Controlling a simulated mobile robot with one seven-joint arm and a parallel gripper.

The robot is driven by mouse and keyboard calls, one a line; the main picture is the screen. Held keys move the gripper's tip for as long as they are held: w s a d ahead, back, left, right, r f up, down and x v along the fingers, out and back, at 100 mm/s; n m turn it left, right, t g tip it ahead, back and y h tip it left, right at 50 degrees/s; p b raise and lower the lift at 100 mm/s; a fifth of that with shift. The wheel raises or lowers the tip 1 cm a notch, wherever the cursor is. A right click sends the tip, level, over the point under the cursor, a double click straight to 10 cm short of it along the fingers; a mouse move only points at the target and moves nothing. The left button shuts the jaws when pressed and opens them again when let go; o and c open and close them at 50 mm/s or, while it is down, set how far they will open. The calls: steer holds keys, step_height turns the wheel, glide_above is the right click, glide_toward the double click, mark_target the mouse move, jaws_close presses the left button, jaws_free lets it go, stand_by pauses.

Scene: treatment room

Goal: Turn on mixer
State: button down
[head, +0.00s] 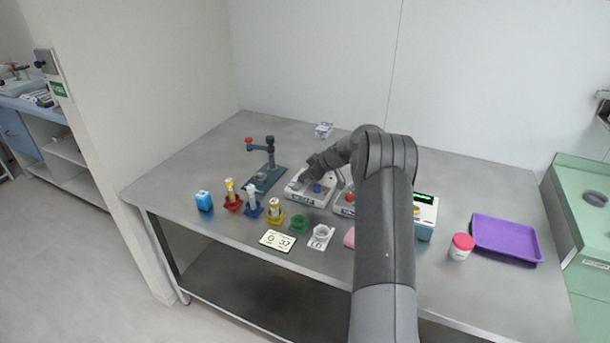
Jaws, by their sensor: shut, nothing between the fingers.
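A low white device (301,194) with a blue part on top sits mid-table; it may be the mixer, but I cannot read its label. A similar white unit with a red part (345,199) stands just to its right, partly behind my arm. My gripper (311,165) is small in the view, at the end of my dark arm, shut and empty. It is over the back of the white device with the blue part. I cannot tell whether it touches it.
A blue-grey stand (268,168) is to the left. A device with a green display (426,214), a red-lidded jar (461,246) and a purple tray (506,237) are right.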

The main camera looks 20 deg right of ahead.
steer(key=shift+s+a, duration=0.1)
stand_by(0.3)
steer(key=shift+s+a+r, duration=0.2)
steer(key=shift+s+a, duration=0.2)
steer(key=shift+d+r, duration=0.1)
steer(key=shift+r, duration=0.45)
steer(key=r, duration=0.3)
steer(key=shift+w+d+r, duration=0.15)
steer(key=shift+w, duration=0.1)
steer(key=d+v, duration=0.1)
steer(key=v, duration=0.8)
steer(key=shift+w+d, duration=0.2)
steer(key=shift+d, duration=0.1)
